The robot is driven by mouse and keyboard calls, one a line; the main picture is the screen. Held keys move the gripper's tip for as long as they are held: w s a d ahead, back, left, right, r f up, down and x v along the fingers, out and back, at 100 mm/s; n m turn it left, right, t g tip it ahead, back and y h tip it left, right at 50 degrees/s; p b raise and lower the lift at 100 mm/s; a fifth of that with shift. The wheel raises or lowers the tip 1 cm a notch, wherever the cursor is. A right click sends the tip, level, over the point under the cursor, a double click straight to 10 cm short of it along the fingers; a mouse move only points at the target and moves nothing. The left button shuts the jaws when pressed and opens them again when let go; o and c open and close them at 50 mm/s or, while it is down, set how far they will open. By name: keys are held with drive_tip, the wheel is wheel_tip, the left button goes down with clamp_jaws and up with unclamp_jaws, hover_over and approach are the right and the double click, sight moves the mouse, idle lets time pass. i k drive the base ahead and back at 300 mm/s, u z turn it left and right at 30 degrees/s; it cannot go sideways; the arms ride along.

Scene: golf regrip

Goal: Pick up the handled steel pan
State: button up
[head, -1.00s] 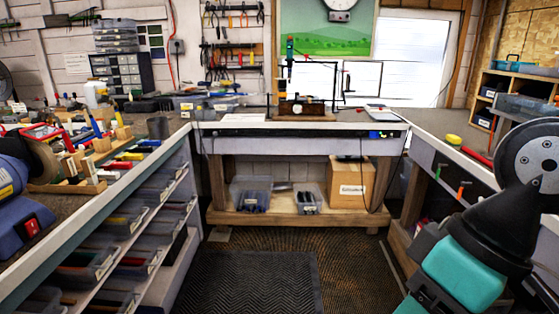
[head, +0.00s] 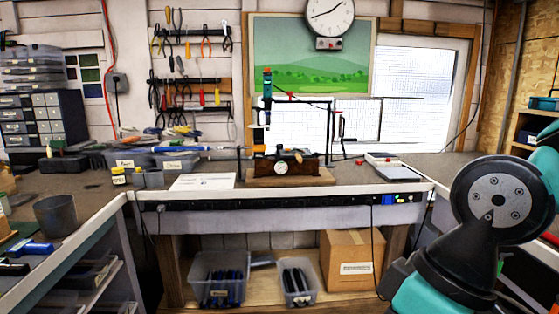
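I cannot make out a handled steel pan for certain. A dark grey, open-topped round container (head: 56,216) stands on the left bench, with no handle showing. On the low shelf, a grey bar-like piece (head: 262,261) shows behind the clear bins, too small to identify. My teal and black arm rises at the right in the head view. My gripper is not in view, so its state is hidden.
The back bench (head: 215,168) holds a clamp fixture on a wooden base (head: 290,180), a paper sheet (head: 203,182) and a white device (head: 393,164). Below are clear bins (head: 220,290) and a cardboard box (head: 348,262). Benches flank both sides.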

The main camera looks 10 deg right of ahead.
sight(298, 155)
drive_tip(key=u, duration=0.05)
drive_tip(key=i, duration=0.15)
drive_tip(key=z, duration=0.15)
drive_tip(key=k, duration=0.45)
drive_tip(key=z, duration=0.7)
drive_tip(key=i, duration=1.8)
drive_tip(key=u, duration=0.8)
drive_tip(key=i, duration=0.6)
drive_tip(key=u, duration=0.5)
